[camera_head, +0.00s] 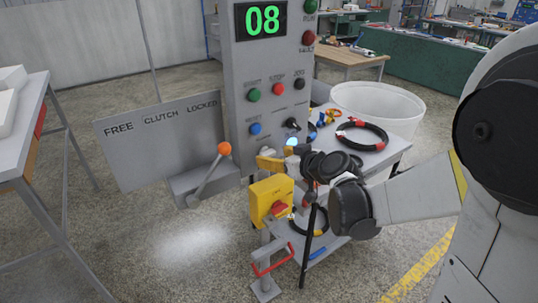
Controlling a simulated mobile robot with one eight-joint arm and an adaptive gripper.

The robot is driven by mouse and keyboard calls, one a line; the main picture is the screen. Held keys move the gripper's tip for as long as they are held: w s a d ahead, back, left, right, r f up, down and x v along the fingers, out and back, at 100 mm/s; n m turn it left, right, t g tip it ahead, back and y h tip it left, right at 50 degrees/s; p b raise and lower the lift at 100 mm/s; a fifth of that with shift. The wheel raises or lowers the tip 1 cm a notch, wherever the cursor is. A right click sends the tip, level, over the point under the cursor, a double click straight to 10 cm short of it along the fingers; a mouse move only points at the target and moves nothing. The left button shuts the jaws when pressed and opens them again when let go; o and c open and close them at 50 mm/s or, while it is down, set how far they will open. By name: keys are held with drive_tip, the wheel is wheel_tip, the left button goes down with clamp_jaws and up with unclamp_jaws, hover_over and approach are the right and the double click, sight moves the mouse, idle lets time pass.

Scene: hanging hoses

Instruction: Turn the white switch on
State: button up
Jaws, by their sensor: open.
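A grey control panel (262,75) stands in the middle of the head view. It carries a small dark selector switch (292,124) with a pale base, low on its right side. I cannot make out a clearly white switch; the lower right of the panel is partly hidden by my gripper. My gripper (288,157) is open, in front of the panel's lower edge, just below the selector switch. A small bright bluish-white spot (291,142) shows between them. I cannot tell whether the gripper touches the panel.
A lever with an orange ball (224,148) sticks out left of my gripper, before a lettered plate (160,140). A yellow box with a red knob (271,201) stands just below. A table with hose rings (362,134) and a white bin (378,102) are behind right.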

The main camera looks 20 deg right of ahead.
drive_tip(key=v, duration=0.8)
drive_tip(key=shift+s, duration=0.15)
